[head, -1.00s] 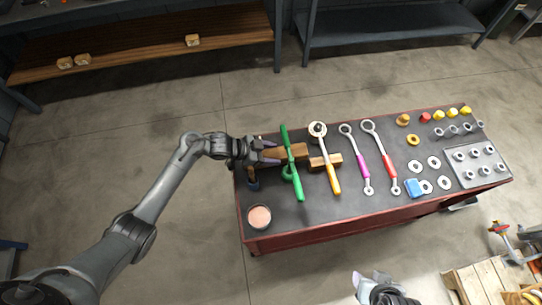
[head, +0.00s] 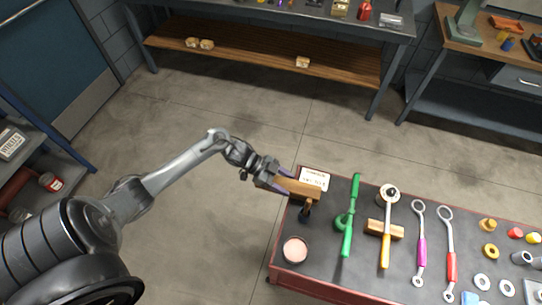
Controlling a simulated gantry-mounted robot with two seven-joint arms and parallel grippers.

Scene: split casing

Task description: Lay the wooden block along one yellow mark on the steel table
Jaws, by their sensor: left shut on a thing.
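My left gripper (head: 276,180) is shut on a wooden block (head: 304,190), gripping its left end. The block is held at the left end of a red-edged workbench (head: 283,254), seemingly above its dark top. A grey-topped table (head: 292,14) stands at the back; I cannot tell if it is the steel table. No yellow mark can be made out. My right gripper is not in view.
The workbench holds a green tool (head: 350,225), an orange-handled ratchet (head: 386,245) across another wooden piece (head: 397,231), wrenches (head: 449,250), a round tin (head: 294,250) and a white labelled item (head: 314,178). Open floor lies between bench and back table.

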